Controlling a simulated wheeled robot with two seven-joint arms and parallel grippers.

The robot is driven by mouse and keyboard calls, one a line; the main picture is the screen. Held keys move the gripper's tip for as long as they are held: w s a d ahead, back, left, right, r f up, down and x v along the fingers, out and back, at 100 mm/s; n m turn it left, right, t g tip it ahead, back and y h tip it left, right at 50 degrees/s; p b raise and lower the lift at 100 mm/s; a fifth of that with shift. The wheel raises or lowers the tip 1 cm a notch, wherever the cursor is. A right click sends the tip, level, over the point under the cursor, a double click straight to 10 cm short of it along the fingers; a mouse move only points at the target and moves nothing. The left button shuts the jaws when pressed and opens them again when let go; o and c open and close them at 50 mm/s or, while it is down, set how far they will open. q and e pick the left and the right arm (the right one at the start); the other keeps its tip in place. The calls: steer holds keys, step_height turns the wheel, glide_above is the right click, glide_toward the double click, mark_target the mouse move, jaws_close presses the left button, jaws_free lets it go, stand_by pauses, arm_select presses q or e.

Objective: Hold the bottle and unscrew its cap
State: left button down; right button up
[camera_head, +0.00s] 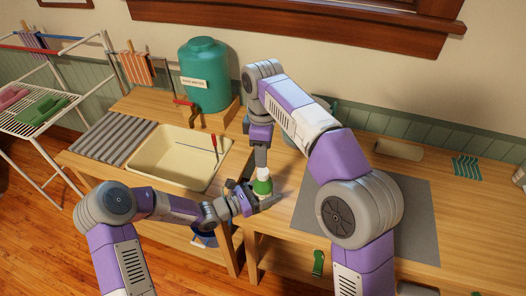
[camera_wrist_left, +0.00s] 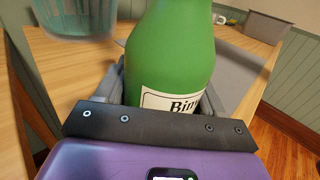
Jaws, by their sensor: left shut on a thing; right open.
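A green bottle (camera_head: 262,187) stands upright near the front edge of the wooden counter, right of the sink. My left gripper (camera_head: 258,200) is shut around its body from the left. In the left wrist view the bottle (camera_wrist_left: 172,50) fills the middle between the fingers, with a white label partly readable as "Bin". Its top is cut off there, so the cap does not show. My right gripper (camera_head: 262,166) points down directly above the bottle in the head view and is open. It hides the neck and cap, and I cannot tell whether it touches them.
A cream sink (camera_head: 180,158) and a teal water tank (camera_head: 204,75) are to the left. A grey mat (camera_head: 415,215) lies to the right, partly behind my right arm. A ribbed grey-green container (camera_wrist_left: 78,16) stands near the bottle in the wrist view.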

mark_target(263, 171)
steer(key=m, duration=0.3)
steer(key=shift+m, duration=0.4)
steer(key=m, duration=0.5)
steer(key=shift+m, duration=0.3)
steer(key=m, duration=0.5)
steer(key=shift+f+m, duration=0.1)
steer(key=shift+m, duration=0.2)
steer(key=m, duration=0.5)
steer(key=shift+m, duration=0.3)
steer(key=m, duration=0.5)
steer(key=shift+m, duration=0.3)
steer(key=m, duration=0.5)
steer(key=shift+m, duration=0.3)
steer(key=m, duration=1)
steer(key=shift+r, duration=0.2)
steer(key=shift+f+m, duration=0.3)
step_height(263, 171, down, 7)
steer(key=shift+f, duration=0.2)
steer(key=shift+c, duration=0.3)
